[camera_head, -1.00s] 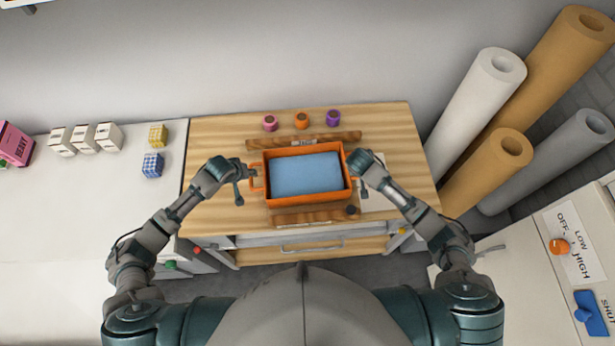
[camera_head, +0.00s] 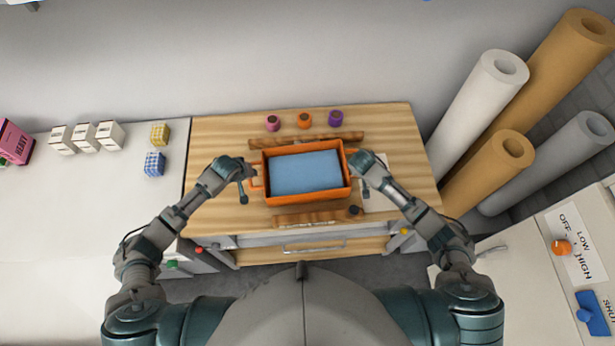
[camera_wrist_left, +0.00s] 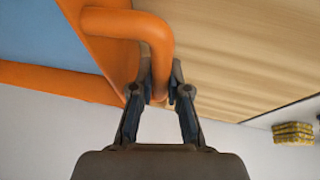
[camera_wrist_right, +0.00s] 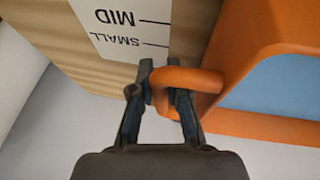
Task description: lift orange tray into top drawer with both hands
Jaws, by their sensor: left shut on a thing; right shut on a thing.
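The orange tray (camera_head: 348,188) sits over the wooden worktop between two dark wooden strips, with a flat blue piece (camera_head: 306,172) inside. I cannot tell whether its base touches the worktop. My left gripper (camera_head: 249,178) is shut on the tray's left handle, and the left wrist view shows its fingers (camera_wrist_left: 160,95) on the orange loop. My right gripper (camera_head: 358,175) is shut on the right handle, as the right wrist view shows (camera_wrist_right: 155,95). A drawer front (camera_head: 270,254) with a metal handle is below the worktop's front edge; a grey band shows above it.
Three small jars (camera_head: 304,120) stand at the worktop's back. A printed card (camera_head: 378,186) lies by the right gripper. Paper rolls (camera_head: 478,105) lean at the right. Small boxes (camera_head: 155,163) stand on the left counter. A control panel (camera_head: 575,250) is at lower right.

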